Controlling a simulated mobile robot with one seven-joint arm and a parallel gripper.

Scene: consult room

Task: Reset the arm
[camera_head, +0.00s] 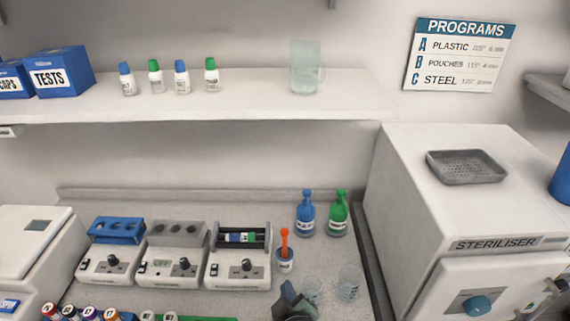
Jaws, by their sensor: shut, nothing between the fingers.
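My gripper (294,297) shows as a dark grey shape at the bottom edge of the head view, right of centre. Only its end is in the picture, over the front of the worktop. It is shut with nothing between its fingers. It is close in the picture to a clear beaker (312,288) and below a small pot with an orange-handled tool (285,255). Most of my arm is out of view.
The steriliser (420,215) stands at right with a grey tray (466,167) on top. Several small machines (178,267) stand left of my gripper. Blue (306,215) and green (339,217) bottles stand behind. A shelf (230,95) crosses above.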

